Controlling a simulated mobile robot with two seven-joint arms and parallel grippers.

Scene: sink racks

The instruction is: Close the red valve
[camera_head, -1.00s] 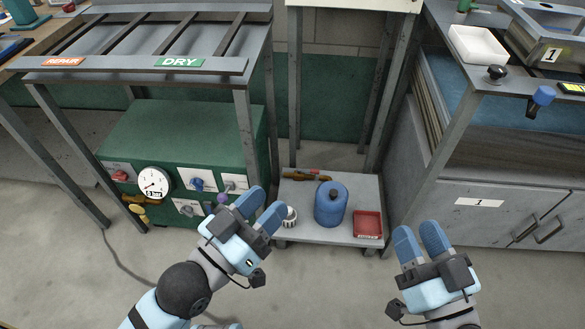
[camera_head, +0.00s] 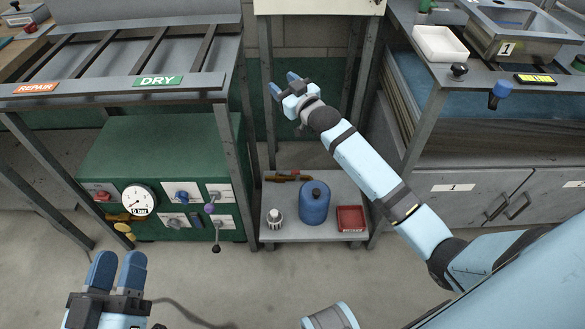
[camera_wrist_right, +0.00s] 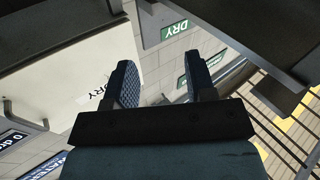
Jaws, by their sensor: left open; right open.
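No part can be named as the red valve for certain. A small red part (camera_head: 102,195) is at the upper left of the green machine's front (camera_head: 160,158). A brownish bar with a small red piece (camera_head: 284,178) lies at the back of the low grey shelf. My right gripper (camera_head: 282,86) is open and empty, raised between the posts behind that shelf. Its two fingers also show apart in the right wrist view (camera_wrist_right: 160,85), with nothing between them. My left gripper (camera_head: 118,270) is open and empty at the lower left, in front of the machine and clear of it.
The machine's front carries a round gauge (camera_head: 139,199) and a blue knob (camera_head: 182,197). The low shelf (camera_head: 335,182) holds a blue canister (camera_head: 314,204), a red tray (camera_head: 351,219) and a small whitish object (camera_head: 275,219). Metal posts stand close to my right arm. Floor before the machine is open.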

